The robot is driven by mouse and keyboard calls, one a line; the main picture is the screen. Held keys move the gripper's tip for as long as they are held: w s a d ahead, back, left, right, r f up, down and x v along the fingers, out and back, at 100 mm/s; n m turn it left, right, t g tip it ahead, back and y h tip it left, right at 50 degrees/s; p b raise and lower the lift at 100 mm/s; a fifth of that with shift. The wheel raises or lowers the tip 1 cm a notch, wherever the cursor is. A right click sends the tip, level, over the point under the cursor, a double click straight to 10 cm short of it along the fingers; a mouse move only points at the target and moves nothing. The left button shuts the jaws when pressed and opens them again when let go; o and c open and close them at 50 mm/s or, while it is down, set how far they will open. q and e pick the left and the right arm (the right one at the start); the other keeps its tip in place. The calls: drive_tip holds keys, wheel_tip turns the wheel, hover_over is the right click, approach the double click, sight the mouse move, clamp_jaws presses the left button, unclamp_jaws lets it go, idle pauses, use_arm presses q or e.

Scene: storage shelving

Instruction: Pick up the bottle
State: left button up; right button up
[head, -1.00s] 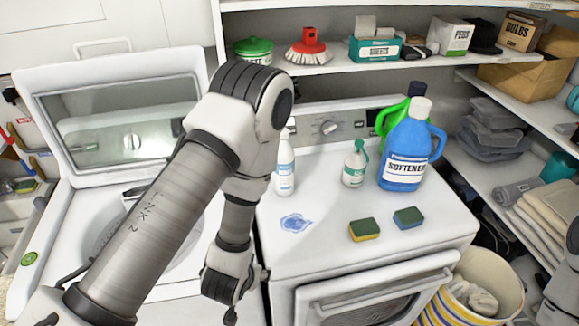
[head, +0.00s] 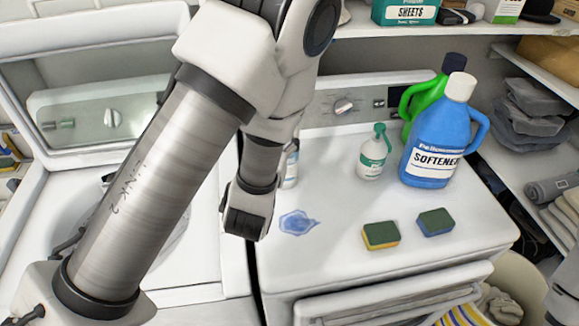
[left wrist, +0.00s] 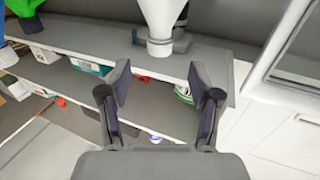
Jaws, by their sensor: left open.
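A white bottle (head: 291,168) stands on the white machine top, mostly hidden behind my left arm in the head view. In the left wrist view, which looks upside down, a white tapered bottle (left wrist: 160,20) is ahead of my left gripper (left wrist: 157,70). The gripper is open, with its two fingers apart and nothing held between them. The bottle's narrow end lies near the gap between the fingertips; I cannot tell if they touch. A small white bottle with a green top (head: 372,155), a blue softener jug (head: 435,140) and a green jug (head: 420,98) stand farther right.
Two sponges, yellow-green (head: 381,236) and blue-green (head: 435,222), and a blue spill (head: 297,222) lie on the machine top (head: 340,260). A shelf (head: 400,30) with boxes hangs behind. An open-lidded washer (head: 205,270) is at left. The front middle is clear.

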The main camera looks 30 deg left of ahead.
use_arm(q)
drive_tip(key=p+x, duration=0.1)
drive_tip(key=x, duration=0.1)
drive_tip(key=r+p+x, duration=0.1)
drive_tip(key=x, duration=0.2)
drive_tip(key=shift+w+r, duration=0.1)
drive_tip(key=shift+f+p+x, duration=0.15)
drive_tip(key=shift+p+x, duration=0.2)
drive_tip(key=shift+x, duration=0.25)
drive_tip(key=shift+f+p+x, duration=0.15)
drive_tip(key=shift+p+x, duration=0.15)
drive_tip(key=shift+x, duration=0.35)
drive_tip(key=shift+w+f, duration=0.1)
clamp_jaws()
